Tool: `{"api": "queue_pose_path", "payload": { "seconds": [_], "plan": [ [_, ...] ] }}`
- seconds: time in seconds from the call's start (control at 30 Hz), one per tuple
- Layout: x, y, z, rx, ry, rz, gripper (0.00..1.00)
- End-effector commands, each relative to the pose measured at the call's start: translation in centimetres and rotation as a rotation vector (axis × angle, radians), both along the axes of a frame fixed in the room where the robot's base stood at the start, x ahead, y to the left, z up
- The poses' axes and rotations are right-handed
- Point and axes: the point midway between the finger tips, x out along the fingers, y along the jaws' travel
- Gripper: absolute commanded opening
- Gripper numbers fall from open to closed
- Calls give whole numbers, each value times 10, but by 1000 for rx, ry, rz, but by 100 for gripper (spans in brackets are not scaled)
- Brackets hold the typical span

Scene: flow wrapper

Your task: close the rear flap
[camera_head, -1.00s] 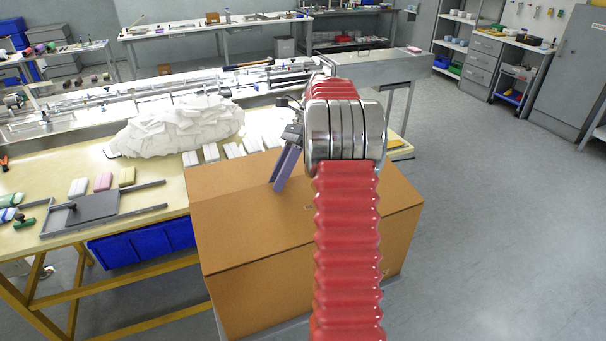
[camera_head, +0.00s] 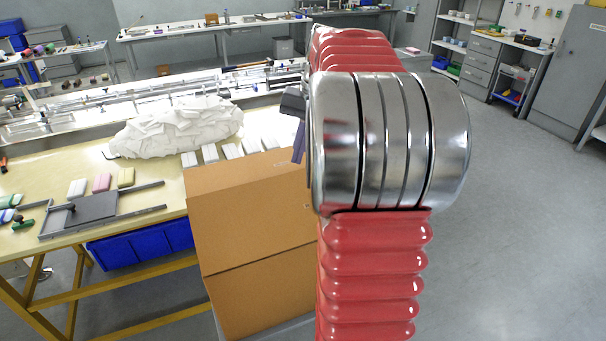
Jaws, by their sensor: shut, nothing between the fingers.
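A brown cardboard box (camera_head: 240,210) stands at the near edge of the yellow table. The visible left part of its top looks covered by flat cardboard. My arm hides the right part of the box, and I cannot make out the rear flap separately. My gripper (camera_head: 299,142) shows only in part, as a purple finger piece left of my arm's metal joint, over the far side of the box top. It is shut and empty. I cannot tell whether it touches the cardboard.
A heap of white packs (camera_head: 180,130) and a row of white packs lie on the table (camera_head: 50,165) behind the box. A grey plate (camera_head: 92,210) in a frame lies at left. Blue bins (camera_head: 140,245) hang below. Open floor (camera_head: 520,230) lies to the right.

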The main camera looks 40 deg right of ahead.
Motion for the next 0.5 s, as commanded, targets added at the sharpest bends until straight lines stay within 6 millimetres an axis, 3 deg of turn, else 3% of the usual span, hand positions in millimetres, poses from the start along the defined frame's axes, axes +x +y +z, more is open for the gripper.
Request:
{"api": "queue_pose_path", "payload": {
  "seconds": [0.3,0.5],
  "plan": [
    [-19,-6,39,-306,-112,391,0],
    [-23,-8,49,-386,-126,495,0]
  ]
}}
